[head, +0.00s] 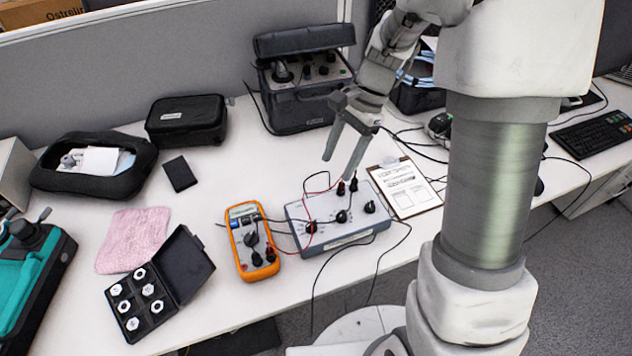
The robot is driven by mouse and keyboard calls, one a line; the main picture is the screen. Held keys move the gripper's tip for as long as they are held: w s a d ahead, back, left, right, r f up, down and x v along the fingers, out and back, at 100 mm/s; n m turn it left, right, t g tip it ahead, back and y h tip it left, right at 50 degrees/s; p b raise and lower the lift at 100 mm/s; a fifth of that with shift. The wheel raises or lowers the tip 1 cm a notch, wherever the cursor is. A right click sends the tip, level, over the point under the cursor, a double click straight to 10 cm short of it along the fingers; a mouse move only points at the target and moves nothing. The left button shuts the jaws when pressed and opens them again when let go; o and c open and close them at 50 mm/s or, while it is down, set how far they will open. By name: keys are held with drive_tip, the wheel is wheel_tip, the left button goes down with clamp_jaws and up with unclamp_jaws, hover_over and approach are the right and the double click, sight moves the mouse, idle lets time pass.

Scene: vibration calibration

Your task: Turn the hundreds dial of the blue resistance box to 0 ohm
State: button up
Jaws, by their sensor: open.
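The blue-grey resistance box (325,236) sits near the front of the table. Terminals with a red and a black lead stand at the back of the box. My gripper (339,168) is open and empty, fingers pointing down, in view above the back of the box and apparently apart from it.
An orange multimeter (243,219) lies left of the box, with leads between them. A clipboard (415,198) lies to the right. A black instrument case (300,112) stands behind. An open weight case (193,268) and pink cloth (130,236) lie further left. Loose cables hang over the front edge.

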sight(312, 223)
drive_tip(key=b+x, duration=0.3)
drive_tip(key=x, duration=1.5)
drive_tip(key=shift+r, duration=0.1)
clamp_jaws()
